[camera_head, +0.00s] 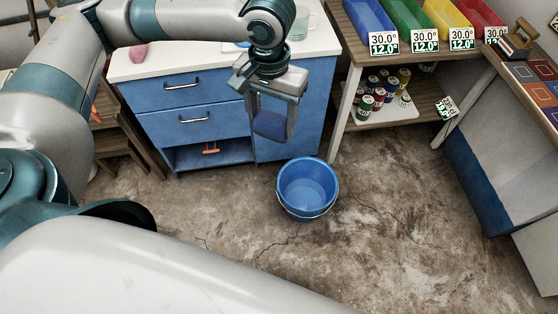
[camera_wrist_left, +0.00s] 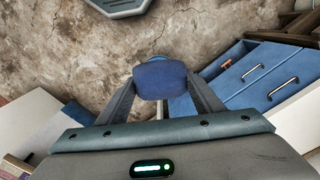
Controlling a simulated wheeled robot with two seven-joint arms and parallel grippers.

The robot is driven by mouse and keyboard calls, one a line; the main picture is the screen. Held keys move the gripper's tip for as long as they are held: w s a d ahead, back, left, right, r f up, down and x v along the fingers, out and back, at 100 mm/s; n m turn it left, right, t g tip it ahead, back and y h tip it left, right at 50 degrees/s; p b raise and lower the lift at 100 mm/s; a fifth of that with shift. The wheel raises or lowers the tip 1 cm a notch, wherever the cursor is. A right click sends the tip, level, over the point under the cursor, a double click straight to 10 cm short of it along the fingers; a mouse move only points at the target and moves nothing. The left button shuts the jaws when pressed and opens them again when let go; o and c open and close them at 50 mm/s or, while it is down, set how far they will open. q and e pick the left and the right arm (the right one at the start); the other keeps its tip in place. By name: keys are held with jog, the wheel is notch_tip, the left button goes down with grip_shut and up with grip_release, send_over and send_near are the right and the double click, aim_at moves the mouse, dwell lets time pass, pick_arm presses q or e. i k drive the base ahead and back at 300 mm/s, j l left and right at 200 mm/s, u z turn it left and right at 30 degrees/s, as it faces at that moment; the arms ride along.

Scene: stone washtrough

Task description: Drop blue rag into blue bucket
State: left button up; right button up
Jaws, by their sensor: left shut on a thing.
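The blue rag (camera_head: 269,124) is a dark blue folded piece between the fingers of my left gripper (camera_head: 272,134). The gripper is shut on it and points down, in front of the blue cabinet in the head view. In the left wrist view the rag (camera_wrist_left: 160,80) sits between the two fingertips. The blue bucket (camera_head: 308,187) stands upright on the floor, below and to the right of the rag in the head view. Its visible inside looks empty. In the left wrist view the rag hides most of what lies behind it. My right gripper is not in view.
A blue cabinet (camera_head: 190,124) with a white top stands behind the gripper. A shelf (camera_head: 343,110) with coloured bins and several cans on a white tray is right of it. A workbench stands at far right. Floor around the bucket is clear.

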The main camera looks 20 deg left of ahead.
aim_at(301, 201)
jog(key=i+j, duration=0.2)
jog(key=i, duration=0.25)
jog(key=i+j, duration=0.2)
jog(key=i, duration=0.25)
